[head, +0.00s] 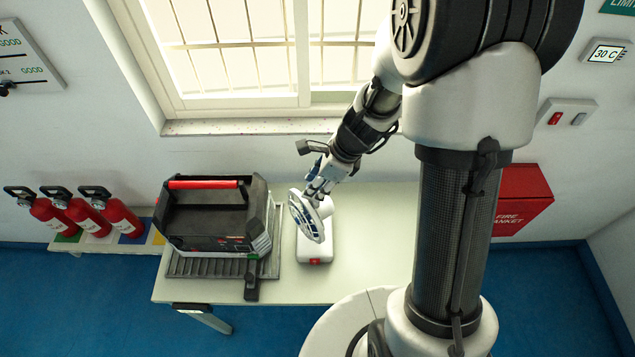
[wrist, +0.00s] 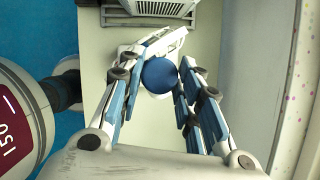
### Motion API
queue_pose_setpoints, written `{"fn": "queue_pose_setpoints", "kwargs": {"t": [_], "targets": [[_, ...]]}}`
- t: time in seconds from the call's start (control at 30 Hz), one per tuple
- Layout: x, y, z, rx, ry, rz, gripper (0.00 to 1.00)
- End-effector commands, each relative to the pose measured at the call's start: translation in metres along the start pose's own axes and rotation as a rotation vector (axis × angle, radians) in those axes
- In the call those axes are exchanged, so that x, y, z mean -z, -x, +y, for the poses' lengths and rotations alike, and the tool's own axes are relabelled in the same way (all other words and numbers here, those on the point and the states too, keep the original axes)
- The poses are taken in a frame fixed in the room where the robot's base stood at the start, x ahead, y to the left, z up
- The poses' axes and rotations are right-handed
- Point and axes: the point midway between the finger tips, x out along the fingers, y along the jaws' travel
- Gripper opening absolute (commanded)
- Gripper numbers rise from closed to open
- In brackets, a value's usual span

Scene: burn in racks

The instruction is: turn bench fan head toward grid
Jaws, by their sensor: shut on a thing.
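The bench fan stands on the table with a white base (head: 315,247) and a red switch at its front. Its round head (head: 306,216), white with blue parts, is upright and faces left and somewhat to the front, roughly toward the grid. The dark slatted grid (head: 205,267) lies left of the fan, with a large box on it. My gripper (head: 318,188) is at the back of the fan head. In the wrist view its fingers (wrist: 165,80) are closed around a round blue knob (wrist: 160,74) behind the head. The fan's base is mostly hidden there.
The black and grey box (head: 212,215) with a red handle covers most of the grid. Several fire extinguishers (head: 95,212) stand at the left. The window wall is close behind; the table (head: 375,225) is clear right of the fan.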

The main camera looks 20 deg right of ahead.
Motion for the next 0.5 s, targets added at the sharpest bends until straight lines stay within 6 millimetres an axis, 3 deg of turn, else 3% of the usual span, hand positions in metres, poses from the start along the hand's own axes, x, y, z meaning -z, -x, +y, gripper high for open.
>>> {"fn": "queue_pose_setpoints", "kwargs": {"t": [0.5], "targets": [[0.0,-0.0007,0.0021,0.149,-0.36,0.0,0.0]]}}
